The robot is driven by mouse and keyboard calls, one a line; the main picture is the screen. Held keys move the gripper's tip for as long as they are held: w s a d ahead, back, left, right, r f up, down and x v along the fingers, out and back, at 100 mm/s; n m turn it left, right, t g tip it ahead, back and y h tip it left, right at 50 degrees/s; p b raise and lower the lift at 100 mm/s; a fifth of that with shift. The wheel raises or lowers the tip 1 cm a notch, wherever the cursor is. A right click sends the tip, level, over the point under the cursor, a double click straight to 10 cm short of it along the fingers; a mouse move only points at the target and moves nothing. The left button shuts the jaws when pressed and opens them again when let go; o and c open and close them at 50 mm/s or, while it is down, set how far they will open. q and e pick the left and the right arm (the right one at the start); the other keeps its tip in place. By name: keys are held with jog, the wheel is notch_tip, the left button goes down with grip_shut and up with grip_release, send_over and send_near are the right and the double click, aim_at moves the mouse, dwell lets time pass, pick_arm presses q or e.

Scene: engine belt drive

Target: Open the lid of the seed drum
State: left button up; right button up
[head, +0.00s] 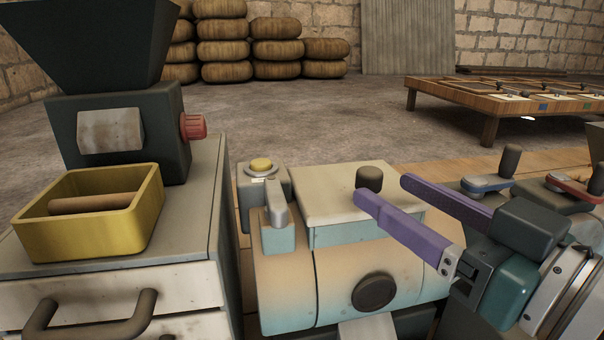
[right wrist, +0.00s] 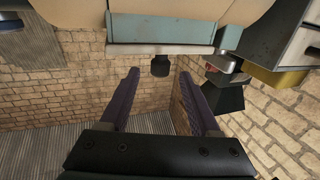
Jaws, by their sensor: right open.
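The seed drum (head: 290,285) is a tan and teal body in the middle of the head view. Its flat cream lid (head: 325,195) lies shut on the teal rim, with a dark upright knob (head: 369,180) near its right side. A grey latch-like lever (head: 277,208) stands at the lid's left front. My right gripper (head: 383,188), with purple fingers, is open at the knob. In the right wrist view the knob (right wrist: 160,66) appears between the fingertips (right wrist: 158,74), near their ends; I see no contact. My left gripper is not in view.
A yellow tray (head: 140,225) holding a brown roller stands on the cabinet at left, below a dark hopper (head: 90,45). A yellow button (head: 261,165) sits behind the lever. Blue (head: 487,184) and red (head: 575,188) handled parts lie at right. A low table (head: 440,92) stands behind.

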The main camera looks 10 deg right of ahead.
aim_at(348, 188)
jog(key=x, duration=0.8)
jog(key=shift+b, duration=0.35)
jog(key=shift+s, duration=0.1)
grip_shut()
dwell(0.9)
